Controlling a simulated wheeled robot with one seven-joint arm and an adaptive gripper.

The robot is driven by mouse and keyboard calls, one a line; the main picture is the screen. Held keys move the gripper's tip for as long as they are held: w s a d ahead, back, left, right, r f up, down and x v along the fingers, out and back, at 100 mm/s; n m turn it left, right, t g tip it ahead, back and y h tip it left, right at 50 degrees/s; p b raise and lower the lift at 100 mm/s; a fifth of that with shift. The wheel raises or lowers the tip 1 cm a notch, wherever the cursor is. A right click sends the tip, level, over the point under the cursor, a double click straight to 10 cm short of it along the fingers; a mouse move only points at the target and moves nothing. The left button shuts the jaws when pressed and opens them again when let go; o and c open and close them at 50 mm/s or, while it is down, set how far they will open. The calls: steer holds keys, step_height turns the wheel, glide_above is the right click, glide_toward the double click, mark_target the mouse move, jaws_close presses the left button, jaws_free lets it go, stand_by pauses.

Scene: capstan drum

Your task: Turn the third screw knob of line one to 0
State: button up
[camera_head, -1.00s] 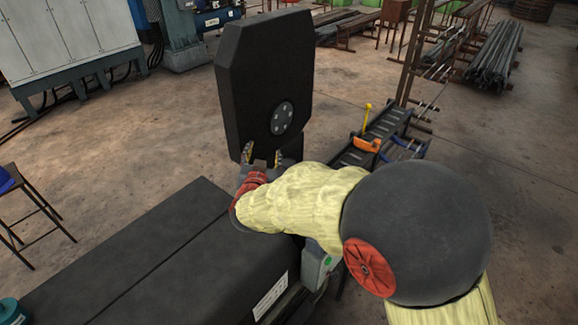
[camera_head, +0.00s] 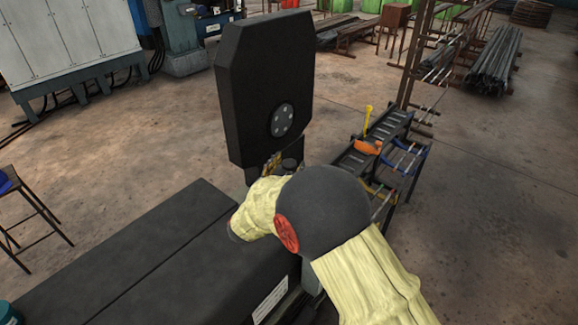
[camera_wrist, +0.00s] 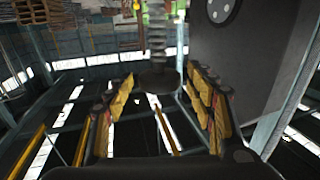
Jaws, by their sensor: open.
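In the wrist view, a dark vertical threaded screw with a round disc-shaped knob (camera_wrist: 158,82) at its lower end stands ahead, between the lines of my fingers. My gripper (camera_wrist: 160,95) is open, with yellow-and-red padded fingers on either side and no visible contact with the knob. In the head view, my gripper (camera_head: 273,165) is mostly hidden behind my covered arm, just below the tall black plate (camera_head: 262,75). A small dark round shape (camera_head: 291,164) shows beside it. No number or scale is readable, and I cannot tell which knob of the line this is.
The black plate carries a grey round flange (camera_head: 282,119) and rises close to the gripper. A long dark machine bed (camera_head: 130,250) lies at the left. A roller track (camera_head: 385,130) with an orange-and-yellow tool (camera_head: 368,146) stands right.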

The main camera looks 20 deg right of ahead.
steer(key=shift+w+d, duration=0.3)
steer(key=shift+w, duration=0.05)
steer(key=shift+c, duration=0.3)
steer(key=c, duration=1.1)
